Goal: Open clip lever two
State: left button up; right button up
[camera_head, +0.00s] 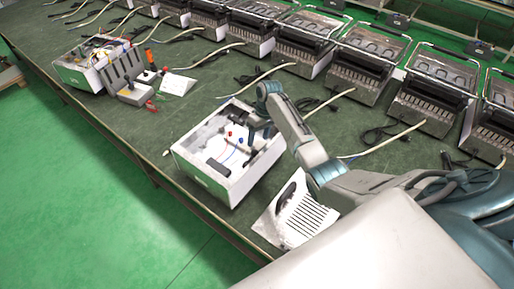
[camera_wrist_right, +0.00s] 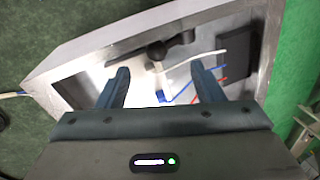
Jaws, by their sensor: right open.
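An open white box (camera_head: 205,172) stands on the green workbench, with small red and blue parts (camera_head: 234,138) inside. In the right wrist view the box (camera_wrist_right: 95,50) holds a black knobbed piece (camera_wrist_right: 157,50), a white wire (camera_wrist_right: 208,56), and blue and red wires (camera_wrist_right: 205,88). I cannot tell which part is clip lever two. My right gripper (camera_head: 260,135) is over the box's interior. In the right wrist view its fingers (camera_wrist_right: 162,82) are spread apart with nothing clamped between them. The fingers and palm hide part of the box. My left gripper is not in view.
A vented white panel (camera_head: 300,215) lies beside the box, near my right arm. A row of heater units (camera_head: 365,70) with cables lines the back of the bench. Another open box (camera_head: 85,70) with tools stands at far left.

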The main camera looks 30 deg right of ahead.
aim_at(255, 152)
jog(key=x, duration=0.3)
jog(key=shift+s+a+p, duration=0.1)
jog(key=shift+a+p, duration=0.2)
notch_tip(255, 152, down, 4)
jog(key=shift+r, duration=0.1)
jog(key=shift+a+f, duration=0.2)
jog(key=shift+f, duration=0.05)
jog(key=shift+c, duration=0.7)
jog(key=shift+r, duration=0.1)
jog(key=c, duration=1.1)
jog(key=shift+s, duration=0.15)
grip_shut()
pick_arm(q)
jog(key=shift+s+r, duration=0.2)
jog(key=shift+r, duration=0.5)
